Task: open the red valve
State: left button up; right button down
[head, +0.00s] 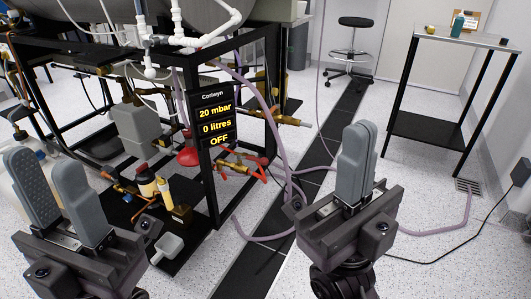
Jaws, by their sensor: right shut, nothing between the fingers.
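A red-handled valve (250,168) sits on a brass pipe at the near right corner of the black frame, below the display. A second red part (188,157), rounded, shows just left of the frame's post. I cannot tell from this view whether either is open or closed. My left gripper (46,170) is open and empty at the lower left, apart from both red parts. My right gripper (357,150) is shut and empty, right of the red-handled valve and apart from it.
A display (213,118) reads 20 mbar, 0 litres, OFF. The black frame (213,190) holds pipes and a tank. Purple hoses (283,150) run down to the floor between the frame and my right gripper. A side table (465,38) and a stool (354,50) stand behind.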

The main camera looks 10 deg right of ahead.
aim_at(264, 161)
jog(key=i+l, duration=0.2)
jog(key=i, duration=0.2)
jog(key=i+l, duration=0.2)
jog(key=i, duration=0.2)
jog(key=i+l, duration=0.2)
jog(key=i, duration=0.2)
